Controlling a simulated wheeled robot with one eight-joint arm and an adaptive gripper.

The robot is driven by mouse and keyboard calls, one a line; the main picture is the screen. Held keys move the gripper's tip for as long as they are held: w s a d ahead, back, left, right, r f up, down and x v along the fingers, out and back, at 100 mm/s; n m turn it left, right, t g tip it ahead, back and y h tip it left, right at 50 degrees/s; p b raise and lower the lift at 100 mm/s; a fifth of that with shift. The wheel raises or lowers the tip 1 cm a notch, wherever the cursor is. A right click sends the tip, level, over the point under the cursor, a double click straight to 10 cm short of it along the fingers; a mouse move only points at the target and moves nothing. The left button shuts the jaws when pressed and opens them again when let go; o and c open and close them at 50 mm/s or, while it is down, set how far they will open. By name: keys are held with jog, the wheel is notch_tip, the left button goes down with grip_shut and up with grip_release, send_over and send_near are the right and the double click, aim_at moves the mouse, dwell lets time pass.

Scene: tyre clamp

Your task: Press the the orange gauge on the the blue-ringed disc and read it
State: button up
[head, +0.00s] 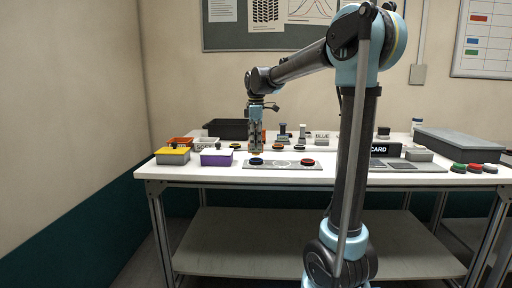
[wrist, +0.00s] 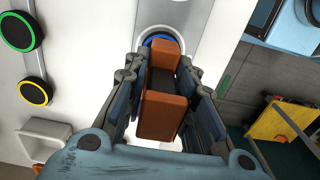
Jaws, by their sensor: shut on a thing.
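My gripper (wrist: 172,95) is shut on the orange gauge (wrist: 163,115), an orange block with a dark middle, seen between the fingers in the wrist view. In the head view my gripper (head: 257,143) points down over the left end of a grey plate on the table. The blue-ringed disc (head: 256,161) lies on that plate, just below the gauge. In the wrist view its blue ring (wrist: 149,41) shows partly past the far end of the gauge; the rest is hidden. I cannot tell whether gauge and disc touch.
A dark bin (head: 227,129) and several small parts stand behind. A grey case (head: 460,146) is at right.

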jog(key=shift+r, duration=2.4)
jog(key=shift+s, duration=0.1)
